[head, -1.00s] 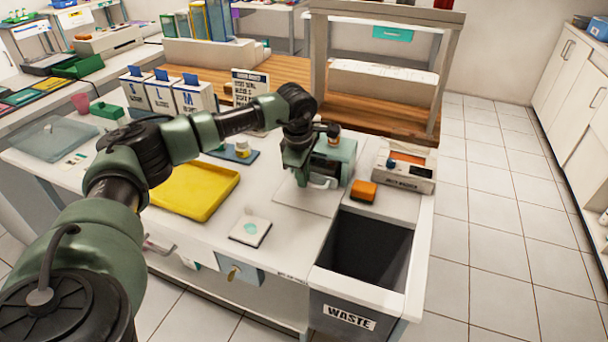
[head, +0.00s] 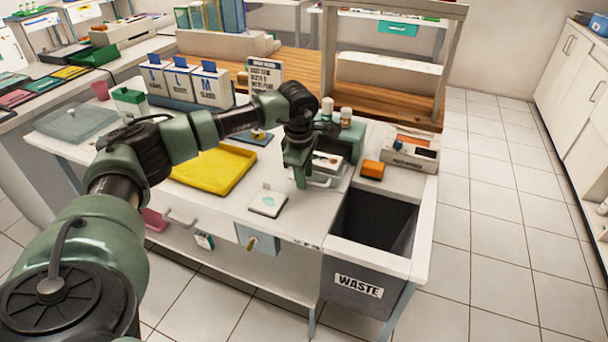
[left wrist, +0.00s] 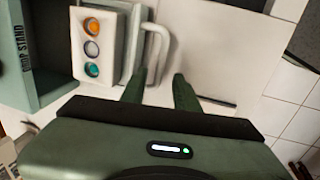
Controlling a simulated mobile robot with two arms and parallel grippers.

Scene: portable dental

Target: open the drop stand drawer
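The drop stand (head: 345,134) is a grey-green box at the back right of the white worktop, with small bottles on top. Its drawer (head: 330,161) stands open towards me. In the left wrist view the open drawer (left wrist: 110,15) holds a white insert with three round caps, orange, pale and teal. The drawer's pale bar handle (left wrist: 163,45) faces my left gripper (left wrist: 158,92). That gripper's fingers are apart, with the handle's near end between them in the picture; I cannot tell if they touch it. In the head view the left gripper (head: 302,178) is at the drawer front. My right gripper is not in view.
An orange block (head: 372,169) and a white device (head: 412,148) stand right of the drop stand. The waste bin (head: 358,287) opens in front of them. A yellow tray (head: 212,171) and a small white pad (head: 268,202) lie left and in front.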

